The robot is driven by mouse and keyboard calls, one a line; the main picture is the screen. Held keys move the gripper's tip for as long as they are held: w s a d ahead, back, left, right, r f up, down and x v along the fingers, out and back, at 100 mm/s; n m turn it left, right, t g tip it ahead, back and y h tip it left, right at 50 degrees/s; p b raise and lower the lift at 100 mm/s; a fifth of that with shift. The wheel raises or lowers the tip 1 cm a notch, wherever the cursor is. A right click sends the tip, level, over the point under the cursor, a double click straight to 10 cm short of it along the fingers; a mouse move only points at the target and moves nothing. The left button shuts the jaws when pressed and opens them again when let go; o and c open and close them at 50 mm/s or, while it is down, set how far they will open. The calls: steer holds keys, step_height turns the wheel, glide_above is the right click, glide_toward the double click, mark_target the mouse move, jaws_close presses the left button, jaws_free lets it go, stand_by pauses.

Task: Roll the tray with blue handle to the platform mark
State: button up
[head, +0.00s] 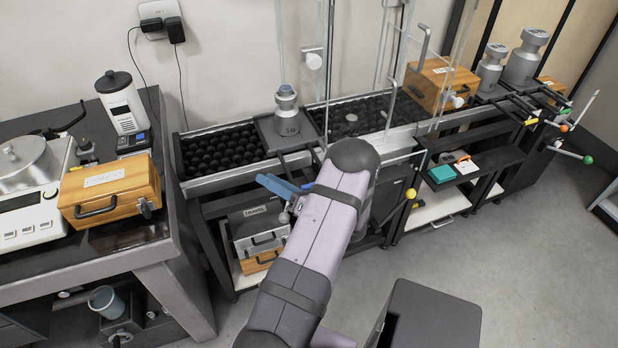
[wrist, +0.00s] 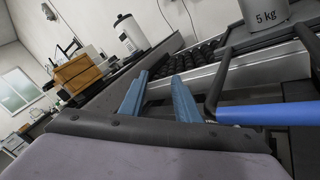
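The dark tray (head: 266,131) sits on the ball-roller track at the left, carrying a grey 5 kg weight (head: 287,118). The weight's lower part shows at the top right of the wrist view (wrist: 265,12). The tray's bars run toward the front, and its blue handle (wrist: 272,113) shows at the right of the wrist view. My gripper (head: 270,183) is in front of the track, with its light-blue fingers apart in the wrist view (wrist: 159,80). Nothing is between them; the handle lies to their right. I cannot make out a platform mark for certain.
The roller track (head: 212,152) continues right past clear glass panels (head: 385,50). A pale disc (head: 352,117) lies there. Further right are a wooden case (head: 440,85), larger weights (head: 525,60) and rods with yellow, orange and green ends. A table with a scale (head: 30,190) stands at left.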

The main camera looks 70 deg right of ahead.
steer(key=s+d+f+m+g+h+p, duration=0.3)
steer(key=s+m+g+h, duration=0.45)
steer(key=s+m, duration=0.7)
steer(key=w+d+f+m, duration=0.1)
steer(key=w+d+m, duration=0.1)
steer(key=w+d, duration=0.4)
steer(key=shift+w+f+b, duration=0.15)
steer(key=shift+w+b, duration=0.2)
steer(key=shift+w, duration=0.35)
steer(key=shift+m, duration=0.25)
jaws_close()
